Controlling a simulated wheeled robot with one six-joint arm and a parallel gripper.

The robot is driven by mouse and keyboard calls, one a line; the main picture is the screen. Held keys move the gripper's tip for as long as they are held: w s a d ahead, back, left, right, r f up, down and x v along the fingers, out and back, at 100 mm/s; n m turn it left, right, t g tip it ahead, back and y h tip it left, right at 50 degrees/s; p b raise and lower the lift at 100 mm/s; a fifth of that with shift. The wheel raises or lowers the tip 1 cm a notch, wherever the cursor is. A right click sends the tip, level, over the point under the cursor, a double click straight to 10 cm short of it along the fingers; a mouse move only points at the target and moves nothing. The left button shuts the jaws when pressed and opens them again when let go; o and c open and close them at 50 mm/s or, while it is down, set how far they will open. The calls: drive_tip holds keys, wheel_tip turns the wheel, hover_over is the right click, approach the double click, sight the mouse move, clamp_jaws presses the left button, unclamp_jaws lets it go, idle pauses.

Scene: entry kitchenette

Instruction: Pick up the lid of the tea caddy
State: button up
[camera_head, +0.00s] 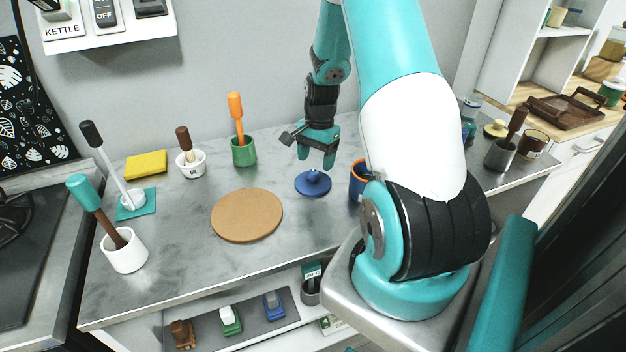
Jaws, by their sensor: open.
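A round blue lid with a small knob (313,187) lies flat on the grey metal counter. A blue container with an orange inside (355,182) stands open just right of it, partly hidden behind my arm; it may be the tea caddy. My gripper (316,160) points down, open and empty, with its fingertips just above the blue lid's knob. I cannot tell the exact height of the gap. A yellow lid with a knob (495,129) lies farther right.
A round cork mat (247,215) lies left of the blue lid. A green pot with an orange-handled tool (243,151) and a white mortar (191,164) stand behind. A grey cup (499,155) and brown jar (533,145) stand right. The counter's front middle is clear.

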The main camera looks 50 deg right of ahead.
sight(313, 171)
drive_tip(key=shift+w+a+f+p, duration=0.15)
drive_tip(key=shift+f+p, duration=0.25)
drive_tip(key=shift+f, duration=0.95)
drive_tip(key=shift+w+a+f+p, duration=0.15)
drive_tip(key=shift+f+p, duration=0.25)
drive_tip(key=shift+f, duration=0.9)
drive_tip(key=c, duration=1)
